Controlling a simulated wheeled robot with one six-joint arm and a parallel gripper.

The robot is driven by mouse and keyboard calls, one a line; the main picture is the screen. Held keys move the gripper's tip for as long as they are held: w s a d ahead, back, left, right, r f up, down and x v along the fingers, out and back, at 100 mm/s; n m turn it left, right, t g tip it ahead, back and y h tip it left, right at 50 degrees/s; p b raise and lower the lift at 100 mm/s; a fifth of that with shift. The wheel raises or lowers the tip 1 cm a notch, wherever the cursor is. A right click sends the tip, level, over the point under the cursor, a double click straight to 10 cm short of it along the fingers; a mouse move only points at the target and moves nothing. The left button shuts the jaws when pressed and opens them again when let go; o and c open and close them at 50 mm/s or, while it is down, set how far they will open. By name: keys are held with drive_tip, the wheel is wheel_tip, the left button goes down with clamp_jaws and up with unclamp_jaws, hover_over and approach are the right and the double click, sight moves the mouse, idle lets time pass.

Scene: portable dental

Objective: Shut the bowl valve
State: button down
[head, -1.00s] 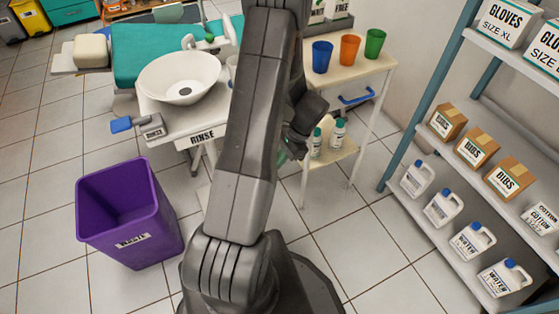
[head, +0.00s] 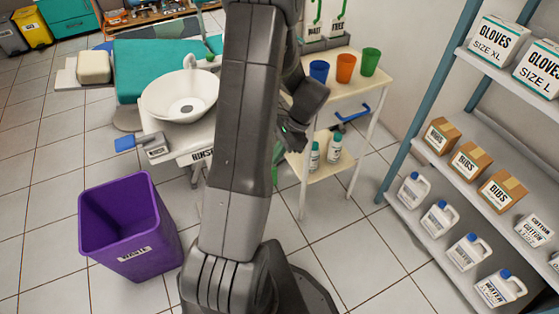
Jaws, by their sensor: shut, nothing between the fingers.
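The white rinse bowl (head: 178,97) sits on the stand labelled RINSE (head: 200,155), left of my arm in the head view. The bowl valve (head: 154,146) is a grey block on the stand's left front corner. Its blue lever (head: 125,143) sticks out to the left, away from the block. My gripper (head: 288,146) is to the right of the stand, in front of the cream cart, and partly hidden by my own arm. It is shut and empty, apart from the valve.
A purple waste bin (head: 132,232) stands on the floor below the valve. The cream cart (head: 350,88) with blue, orange and green cups is right of my arm. A shelf rack (head: 412,125) with boxes and jugs fills the right side. Floor at left is clear.

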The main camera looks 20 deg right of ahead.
drive_tip(key=shift+s+f, duration=0.1)
drive_tip(key=shift+f, duration=0.1)
drive_tip(key=d+h, duration=0.2)
drive_tip(key=d, duration=0.1)
drive_tip(key=d+h, duration=0.1)
drive_tip(key=shift+w+d+r, duration=0.2)
drive_tip(key=shift+r, duration=0.05)
drive_tip(key=b+x, duration=0.3)
drive_tip(key=x, duration=0.7)
drive_tip(key=shift+d, duration=0.1)
